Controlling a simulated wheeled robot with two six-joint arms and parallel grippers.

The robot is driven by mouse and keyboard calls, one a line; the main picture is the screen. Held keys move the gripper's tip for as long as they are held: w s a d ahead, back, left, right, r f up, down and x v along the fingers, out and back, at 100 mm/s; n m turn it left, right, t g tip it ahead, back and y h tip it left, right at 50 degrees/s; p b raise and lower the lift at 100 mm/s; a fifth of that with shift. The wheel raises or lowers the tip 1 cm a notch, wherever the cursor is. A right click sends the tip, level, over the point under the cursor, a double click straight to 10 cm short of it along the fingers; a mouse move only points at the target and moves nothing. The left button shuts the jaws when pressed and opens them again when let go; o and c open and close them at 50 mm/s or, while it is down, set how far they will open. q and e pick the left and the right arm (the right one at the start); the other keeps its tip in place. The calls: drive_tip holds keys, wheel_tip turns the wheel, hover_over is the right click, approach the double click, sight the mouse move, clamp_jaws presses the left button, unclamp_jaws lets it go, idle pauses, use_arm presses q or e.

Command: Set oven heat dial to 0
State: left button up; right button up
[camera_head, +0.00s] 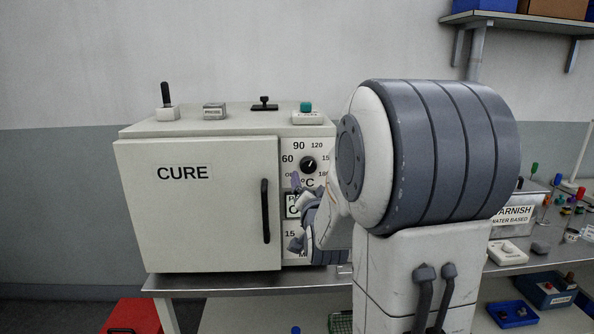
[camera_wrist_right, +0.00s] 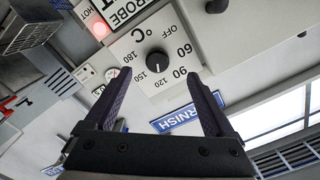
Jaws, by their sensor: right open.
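The oven heat dial (camera_head: 308,163) is a round black knob on the white front panel of the CURE oven (camera_head: 196,215). Its scale runs from OFF through 60, 90, 120 and 150 to 180 °C. In the right wrist view the dial (camera_wrist_right: 157,62) appears upside down, beyond and between my fingertips. My right gripper (camera_wrist_right: 159,76) is open and empty, its fingers apart from the dial. In the head view, the right gripper (camera_head: 297,212) is in front of the panel below the dial, partly hidden by my arm. My left gripper is out of view.
The oven door, with a black vertical handle (camera_head: 265,211), is shut. A lower dial scale on the panel is mostly hidden by my arm. Small items stand on the oven top, including a green button box (camera_head: 306,114).

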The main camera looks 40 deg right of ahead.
sight(308, 168)
drive_tip(key=shift+h, duration=0.4)
drive_tip(key=p+x, duration=0.1)
drive_tip(key=x, duration=0.2)
drive_tip(key=p+x, duration=0.1)
drive_tip(key=x, duration=0.2)
drive_tip(key=p+x, duration=0.1)
drive_tip(key=x, duration=0.2)
drive_tip(key=shift+d+r, duration=0.4)
drive_tip(key=shift+d, duration=0.1)
drive_tip(key=shift+w+d+f, duration=0.1)
drive_tip(key=shift+w+d, duration=0.2)
drive_tip(key=shift+w, duration=0.2)
drive_tip(key=c, duration=1.4)
